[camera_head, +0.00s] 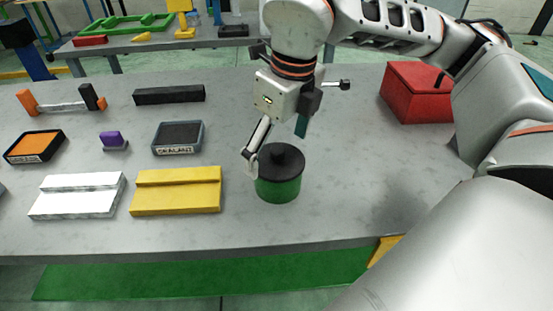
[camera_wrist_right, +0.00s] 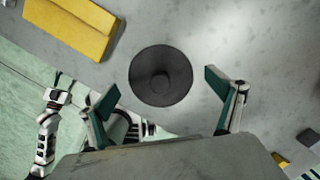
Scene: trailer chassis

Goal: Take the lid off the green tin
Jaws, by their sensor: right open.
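The green tin (camera_head: 278,189) stands upright on the grey table, with its black lid (camera_head: 281,158) and round knob on top. In the wrist view the lid (camera_wrist_right: 160,65) is a dark disc seen from above. My right gripper (camera_head: 277,140) is open and empty, above the tin and pointing down. In the head view its near finger overlaps the lid's left edge; I cannot tell whether it touches. In the wrist view its fingertips (camera_wrist_right: 160,94) are spread to either side of the lower part of the lid. My left gripper is not seen in the head view.
A yellow block (camera_head: 178,192) and a white block (camera_head: 77,196) lie left of the tin. A sealant tray (camera_head: 178,138), purple piece (camera_head: 114,141) and black bar (camera_head: 169,95) lie behind them. A red box (camera_head: 415,95) stands at right. Bare table surrounds the tin.

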